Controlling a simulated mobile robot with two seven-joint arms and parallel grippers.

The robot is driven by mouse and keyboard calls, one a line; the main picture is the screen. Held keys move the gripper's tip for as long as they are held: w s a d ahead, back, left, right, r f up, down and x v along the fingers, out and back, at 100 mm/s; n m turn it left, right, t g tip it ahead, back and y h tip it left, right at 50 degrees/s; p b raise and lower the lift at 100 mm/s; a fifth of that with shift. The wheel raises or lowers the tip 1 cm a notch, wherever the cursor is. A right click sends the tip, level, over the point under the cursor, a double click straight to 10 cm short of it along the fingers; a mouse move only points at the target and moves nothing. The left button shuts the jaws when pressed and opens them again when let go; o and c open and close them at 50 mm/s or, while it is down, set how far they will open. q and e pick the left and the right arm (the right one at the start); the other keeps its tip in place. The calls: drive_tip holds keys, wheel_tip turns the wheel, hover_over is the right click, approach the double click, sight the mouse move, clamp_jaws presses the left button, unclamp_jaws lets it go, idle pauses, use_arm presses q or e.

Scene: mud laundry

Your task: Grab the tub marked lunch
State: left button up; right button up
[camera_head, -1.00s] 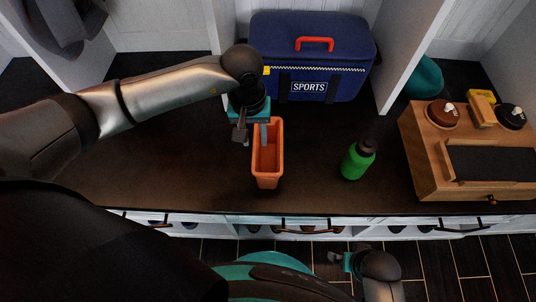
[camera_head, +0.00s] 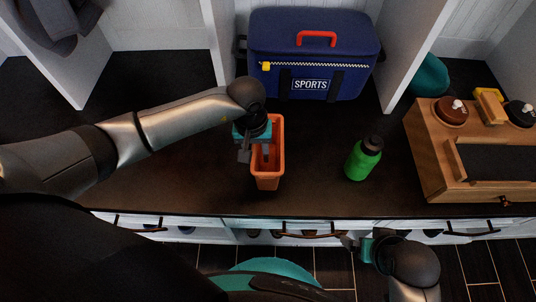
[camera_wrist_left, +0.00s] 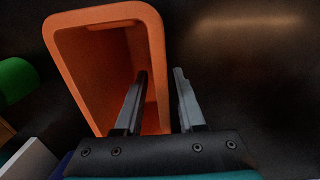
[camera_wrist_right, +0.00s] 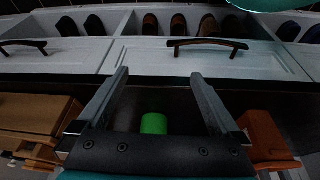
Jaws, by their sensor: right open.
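An orange open-topped tub (camera_head: 268,182) stands on the dark countertop in the head view; I can see no lunch marking on it. It also shows in the left wrist view (camera_wrist_left: 103,18), its mouth facing the camera. My left gripper (camera_head: 256,153) is at the tub's left wall. In the left wrist view its fingers (camera_wrist_left: 161,75) are apart, one inside the tub's mouth and one outside, with the wall between them. My right gripper (camera_head: 357,243) is low in front of the counter, away from the tub. Its fingers (camera_wrist_right: 158,75) are open and empty.
A green bottle (camera_head: 363,162) stands right of the tub. A blue sports bag (camera_head: 312,55) is behind. A wooden box (camera_head: 430,165) with knobs is at the right. Drawers (camera_head: 310,232) line the counter front. The counter left of the tub is clear.

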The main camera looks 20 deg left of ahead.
use_arm(q)
drive_tip(key=shift+f+b, duration=0.55)
drive_tip(key=shift+f, duration=0.8)
use_arm(e)
drive_tip(key=shift+r, duration=1.5)
use_arm(q)
clamp_jaws()
